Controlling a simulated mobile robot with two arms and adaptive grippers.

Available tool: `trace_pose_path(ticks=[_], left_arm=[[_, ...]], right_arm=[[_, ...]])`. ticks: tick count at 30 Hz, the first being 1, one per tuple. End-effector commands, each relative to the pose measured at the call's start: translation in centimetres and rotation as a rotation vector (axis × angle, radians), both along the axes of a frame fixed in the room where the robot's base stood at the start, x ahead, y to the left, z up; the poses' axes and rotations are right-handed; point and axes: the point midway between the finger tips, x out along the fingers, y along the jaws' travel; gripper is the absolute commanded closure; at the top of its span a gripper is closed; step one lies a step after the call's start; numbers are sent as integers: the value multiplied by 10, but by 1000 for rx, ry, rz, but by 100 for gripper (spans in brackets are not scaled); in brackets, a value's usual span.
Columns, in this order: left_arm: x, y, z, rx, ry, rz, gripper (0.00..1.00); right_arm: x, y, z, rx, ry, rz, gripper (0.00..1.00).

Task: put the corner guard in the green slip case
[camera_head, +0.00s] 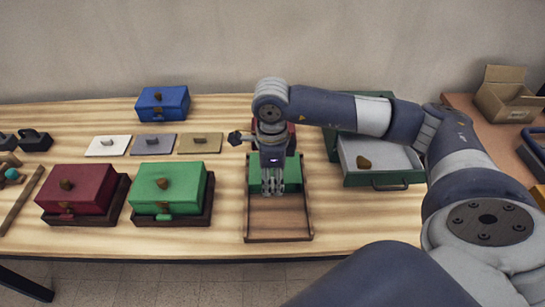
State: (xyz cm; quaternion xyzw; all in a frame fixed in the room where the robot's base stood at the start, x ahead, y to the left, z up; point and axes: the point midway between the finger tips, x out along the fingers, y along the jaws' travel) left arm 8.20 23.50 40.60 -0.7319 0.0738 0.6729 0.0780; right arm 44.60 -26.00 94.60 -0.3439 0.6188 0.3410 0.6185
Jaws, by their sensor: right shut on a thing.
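My right gripper (272,187) points down over a shallow brown wooden tray (280,220) in the middle of the table. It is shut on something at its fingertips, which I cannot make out. A green block (255,176) shows behind and beside the fingers, at the tray's far end. A green box (168,182) with a brown knob-like piece on top sits in a dark tray left of the gripper. I cannot tell which green thing is the slip case. A small brown piece (363,161) lies in the open drawer at right; I cannot tell whether it is the corner guard.
A red box (78,190) and a blue box (162,102) stand at left. Several flat plates with handles, including a white one (108,146), lie between them. A green cabinet drawer (378,160) is open at right. A cardboard box (508,97) stands farther right.

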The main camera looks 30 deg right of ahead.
Motion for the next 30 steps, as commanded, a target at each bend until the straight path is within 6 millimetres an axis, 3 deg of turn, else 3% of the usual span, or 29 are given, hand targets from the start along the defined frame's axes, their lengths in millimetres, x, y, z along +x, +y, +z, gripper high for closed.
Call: trace_pose_path(ticks=[13, 22, 30], left_arm=[[8, -1, 28, -2, -12, 0, 100], [7, -1, 33, -2, -12, 0, 100], [6, 0, 49, -1, -9, 0, 100]], right_arm=[[71, -45, -6, 1, 0, 0, 82], [87, -56, -9, 1, 1, 1, 82], [87, -56, -42, 0, 1, 3, 82]])
